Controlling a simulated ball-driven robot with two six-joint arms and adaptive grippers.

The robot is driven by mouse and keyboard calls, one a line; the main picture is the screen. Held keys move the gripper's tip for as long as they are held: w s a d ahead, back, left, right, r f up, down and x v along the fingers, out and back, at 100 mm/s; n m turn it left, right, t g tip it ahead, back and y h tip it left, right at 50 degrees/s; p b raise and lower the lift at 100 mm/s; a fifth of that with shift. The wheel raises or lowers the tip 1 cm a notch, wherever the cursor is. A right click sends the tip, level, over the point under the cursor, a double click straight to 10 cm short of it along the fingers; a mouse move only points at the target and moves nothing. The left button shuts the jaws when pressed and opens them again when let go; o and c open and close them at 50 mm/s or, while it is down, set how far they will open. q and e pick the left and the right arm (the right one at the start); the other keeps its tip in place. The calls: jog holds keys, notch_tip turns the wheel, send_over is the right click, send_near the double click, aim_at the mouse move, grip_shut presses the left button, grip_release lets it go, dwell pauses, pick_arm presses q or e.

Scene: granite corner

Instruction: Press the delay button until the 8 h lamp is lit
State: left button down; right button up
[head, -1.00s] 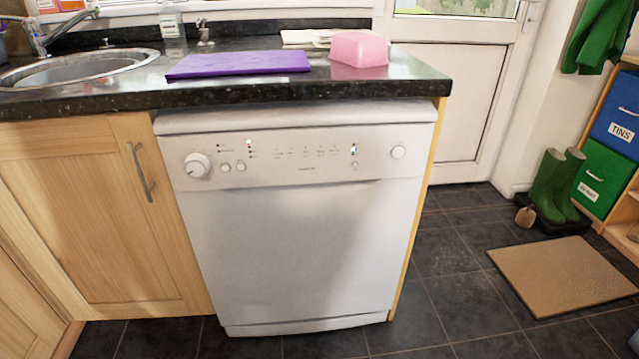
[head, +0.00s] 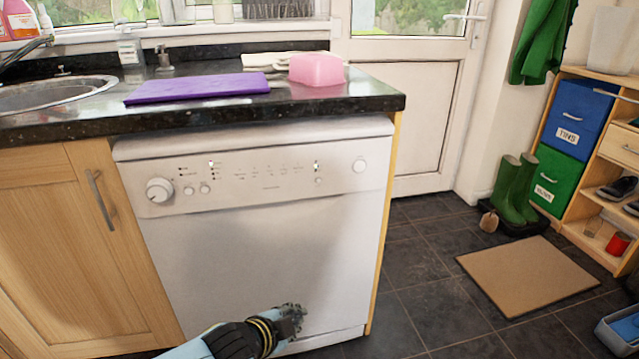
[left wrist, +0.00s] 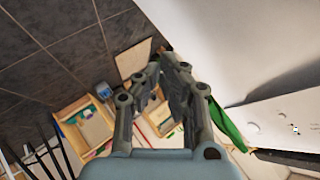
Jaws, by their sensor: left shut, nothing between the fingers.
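The white dishwasher (head: 250,230) stands under the counter with its door shut. Its control panel runs along the top. A small button (head: 319,181) sits below a short column of lamps (head: 316,166) on the panel's right part; a greenish light shows there. The lamp labels are too small to read. A larger round button (head: 360,166) is further right. My left gripper (head: 293,314) is shut and empty, low in front of the door, well below the panel. In the left wrist view its fingers (left wrist: 168,62) show, with part of the panel (left wrist: 282,125) at the right.
A purple board (head: 197,87) and a pink tub (head: 316,69) lie on the dark counter (head: 375,100) above the panel. A round dial (head: 159,190) is at the panel's left. A brown mat (head: 527,272) and green boots (head: 518,190) are to the right. The space before the panel is clear.

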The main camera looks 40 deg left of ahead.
aim_at(319, 181)
pick_arm(q)
jog(key=w+r+m+t, duration=0.1)
jog(key=w+r+t, duration=0.1)
jog(key=w+r, duration=0.4)
jog(key=w+r+t, duration=0.3)
jog(key=w+r, duration=0.3)
jog(key=r, duration=0.7)
jog(key=shift+w+d+r+m, duration=0.3)
jog(key=shift+d+m, duration=0.1)
jog(key=shift+d, duration=0.05)
jog(key=shift+w+a+p, duration=0.15)
jog(key=shift+w+a, duration=1.3)
jog(key=shift+a, duration=0.25)
jog(key=shift+w+a+p, duration=0.15)
jog(key=shift+w+a, duration=1.25)
jog(key=shift+a, duration=0.25)
jog(key=shift+w, duration=0.1)
